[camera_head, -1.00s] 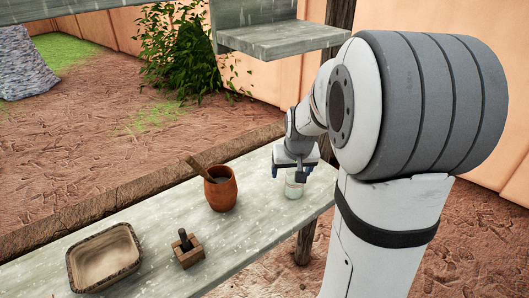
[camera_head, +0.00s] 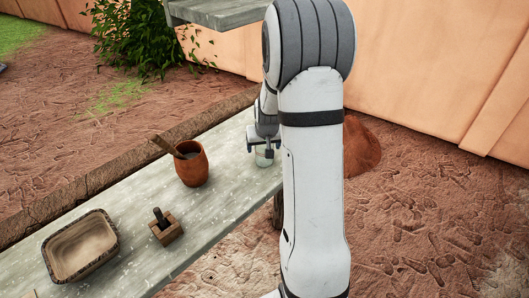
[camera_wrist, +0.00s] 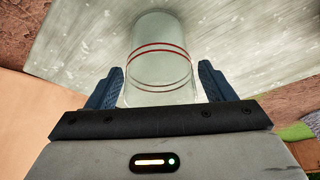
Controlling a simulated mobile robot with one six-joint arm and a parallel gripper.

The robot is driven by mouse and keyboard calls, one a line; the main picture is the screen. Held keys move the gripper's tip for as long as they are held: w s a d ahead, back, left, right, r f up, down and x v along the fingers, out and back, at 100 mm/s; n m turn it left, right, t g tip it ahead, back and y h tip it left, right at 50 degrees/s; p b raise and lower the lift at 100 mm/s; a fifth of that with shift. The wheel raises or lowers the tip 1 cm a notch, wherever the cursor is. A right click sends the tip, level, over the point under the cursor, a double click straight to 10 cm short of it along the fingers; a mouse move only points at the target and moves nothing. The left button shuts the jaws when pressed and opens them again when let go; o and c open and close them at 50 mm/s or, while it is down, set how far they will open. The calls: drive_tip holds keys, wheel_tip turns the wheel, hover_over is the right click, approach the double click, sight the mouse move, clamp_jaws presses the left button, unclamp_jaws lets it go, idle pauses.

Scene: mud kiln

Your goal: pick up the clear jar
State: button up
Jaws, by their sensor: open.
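The clear jar (camera_wrist: 158,55) stands on the grey plank table (camera_head: 225,200) near its far right end. It is see-through with red bands around it in the wrist view. In the head view the jar (camera_head: 263,159) is small and partly hidden by my gripper and arm. My gripper (camera_wrist: 161,85) is open, with one blue finger on each side of the jar's near end. Gaps show between the fingers and the glass in the wrist view. In the head view my gripper (camera_head: 264,147) is right above the jar.
A terracotta pot (camera_head: 192,168) with a stick-like tool in it stands left of the jar. A wooden block with a dark peg (camera_head: 166,229) and a brown basin (camera_head: 82,247) are further left. A grey shelf (camera_head: 215,11) hangs above and behind.

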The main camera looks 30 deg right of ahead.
drive_tip(key=shift+c, duration=0.3)
drive_tip(key=c, duration=1)
wheel_tip(320, 180, up, 10)
drive_tip(key=shift+b, duration=0.4)
